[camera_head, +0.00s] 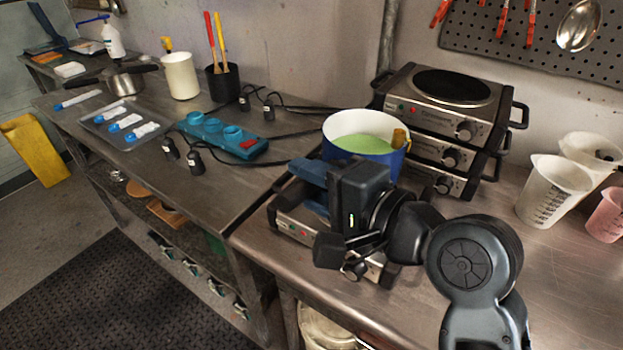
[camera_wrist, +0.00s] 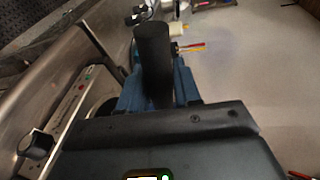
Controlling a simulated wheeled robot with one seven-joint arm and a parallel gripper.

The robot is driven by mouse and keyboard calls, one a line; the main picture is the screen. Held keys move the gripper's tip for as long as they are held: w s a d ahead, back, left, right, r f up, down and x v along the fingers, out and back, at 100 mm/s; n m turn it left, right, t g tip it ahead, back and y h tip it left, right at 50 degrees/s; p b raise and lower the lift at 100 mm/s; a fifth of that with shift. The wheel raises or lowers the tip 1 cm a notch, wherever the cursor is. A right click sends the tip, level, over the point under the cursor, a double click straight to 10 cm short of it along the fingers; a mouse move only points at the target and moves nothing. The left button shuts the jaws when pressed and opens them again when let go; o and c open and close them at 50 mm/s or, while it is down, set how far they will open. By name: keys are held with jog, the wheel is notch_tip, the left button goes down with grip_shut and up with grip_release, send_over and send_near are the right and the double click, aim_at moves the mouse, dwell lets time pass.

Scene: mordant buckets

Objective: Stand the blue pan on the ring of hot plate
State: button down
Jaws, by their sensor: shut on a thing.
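The blue pan (camera_head: 361,160) has a white inside with green contents and a brown piece on its right rim. It is upright behind my gripper (camera_head: 309,188), in front of the stacked hot plates. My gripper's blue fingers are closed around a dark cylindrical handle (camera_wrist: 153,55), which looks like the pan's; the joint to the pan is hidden. A single hot plate (camera_head: 292,228) lies below my gripper, its panel also visible in the wrist view (camera_wrist: 66,110). Its ring is mostly hidden, and I cannot tell whether the pan touches it.
Stacked hot plates (camera_head: 436,125) stand right of the pan. Measuring jugs (camera_head: 552,190) are at the far right. A teal power strip (camera_head: 222,138) with cables lies left on the other bench, near a black utensil cup (camera_head: 222,84). The right bench front is clear.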

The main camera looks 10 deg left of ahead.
jog(key=shift+f+b, duration=2.15)
jog(key=shift+b, duration=0.05)
jog(key=shift+p, duration=0.4)
jog(key=shift+f+p, duration=0.35)
dwell(0.3)
jog(key=c, duration=0.8)
grip_release()
jog(key=shift+o, duration=0.5)
jog(key=shift+f, duration=0.25)
jog(key=b+v, duration=0.1)
jog(key=v, duration=0.7)
